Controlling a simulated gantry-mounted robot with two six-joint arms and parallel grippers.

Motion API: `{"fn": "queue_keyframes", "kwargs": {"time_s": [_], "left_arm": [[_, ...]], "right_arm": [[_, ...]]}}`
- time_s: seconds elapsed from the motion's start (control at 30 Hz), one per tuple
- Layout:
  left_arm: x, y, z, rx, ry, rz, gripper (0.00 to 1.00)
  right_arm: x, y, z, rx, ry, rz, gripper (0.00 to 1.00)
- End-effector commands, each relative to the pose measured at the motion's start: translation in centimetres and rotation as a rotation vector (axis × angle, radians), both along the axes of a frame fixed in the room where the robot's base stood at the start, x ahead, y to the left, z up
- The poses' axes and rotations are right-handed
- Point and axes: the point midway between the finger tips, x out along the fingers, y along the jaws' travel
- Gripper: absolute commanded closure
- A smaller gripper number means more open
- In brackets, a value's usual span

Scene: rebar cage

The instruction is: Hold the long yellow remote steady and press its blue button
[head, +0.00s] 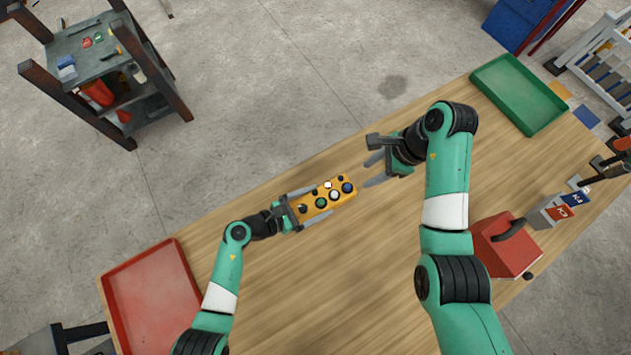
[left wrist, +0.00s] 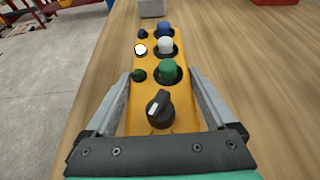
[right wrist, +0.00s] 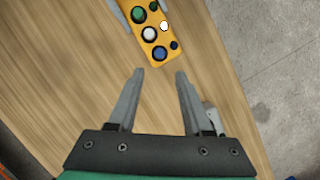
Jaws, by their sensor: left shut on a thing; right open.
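The long yellow remote (head: 322,200) lies near the far edge of the wooden table, with several buttons and a black knob (left wrist: 159,108). Its blue button (head: 347,187) is at the end away from my left gripper; it also shows in the left wrist view (left wrist: 164,31) and the right wrist view (right wrist: 159,54). My left gripper (head: 308,206) is shut on the remote, one finger along each long side. My right gripper (head: 374,171) is open and empty, just beyond the blue-button end. In the right wrist view its fingers (right wrist: 156,76) point toward that end, apart from it.
A red tray (head: 152,297) lies at the table's left end and a green tray (head: 519,94) at the far right. A red box with a dark handle (head: 503,247) stands at right. A shelf cart (head: 95,60) stands off the table. The table's middle is clear.

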Motion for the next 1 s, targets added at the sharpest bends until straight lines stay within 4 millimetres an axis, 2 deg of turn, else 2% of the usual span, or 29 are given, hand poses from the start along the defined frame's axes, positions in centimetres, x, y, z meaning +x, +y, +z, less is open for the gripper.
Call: {"fn": "queue_keyframes", "kwargs": {"time_s": [0.03,0.2,0.47,1.0], "left_arm": [[0.00,0.00,0.01,0.000,0.000,0.000,0.70],[0.00,0.00,0.02,-0.001,-0.001,0.000,0.98],[0.00,0.00,0.04,-0.001,-0.001,0.000,0.98],[0.02,-0.01,0.06,-0.001,-0.001,0.000,0.98]], "right_arm": [[0.00,0.00,0.00,0.000,0.000,0.000,0.50],[0.00,0.00,0.01,0.000,0.000,0.000,0.52],[0.00,0.00,0.01,0.000,0.000,0.000,0.99],[0.00,0.00,0.01,0.000,0.000,0.000,1.00]]}}
